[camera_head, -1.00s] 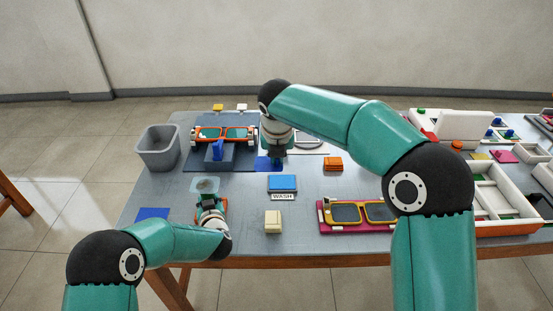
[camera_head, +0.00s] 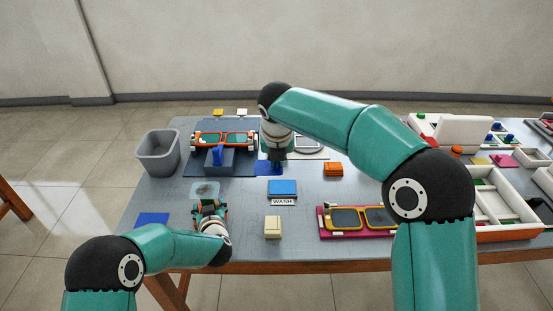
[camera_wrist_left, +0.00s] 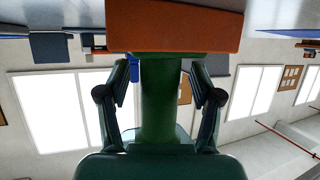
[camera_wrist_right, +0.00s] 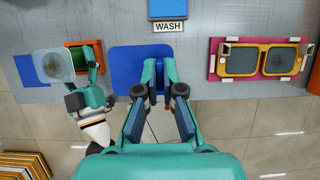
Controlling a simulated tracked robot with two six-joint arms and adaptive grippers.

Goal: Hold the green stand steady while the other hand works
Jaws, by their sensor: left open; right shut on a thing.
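The green stand shows in the left wrist view as a green post (camera_wrist_left: 160,95) on an orange base (camera_wrist_left: 172,32). My left gripper (camera_wrist_left: 162,88) is open, one finger on each side of the post with small gaps. In the head view my left gripper (camera_head: 210,208) hides most of the stand. A pale, see-through lens (camera_head: 205,188) appears to sit on top; it also shows in the right wrist view (camera_wrist_right: 53,66). My right gripper (camera_wrist_right: 154,80) is shut on a blue cloth (camera_wrist_right: 126,68), which hangs above the table, right of the stand.
A magenta tray (camera_head: 326,228) with yellow glasses is further right. A grey bin (camera_head: 158,153) and an orange glasses frame (camera_head: 224,139) are behind. A blue mat (camera_head: 152,219) lies left.

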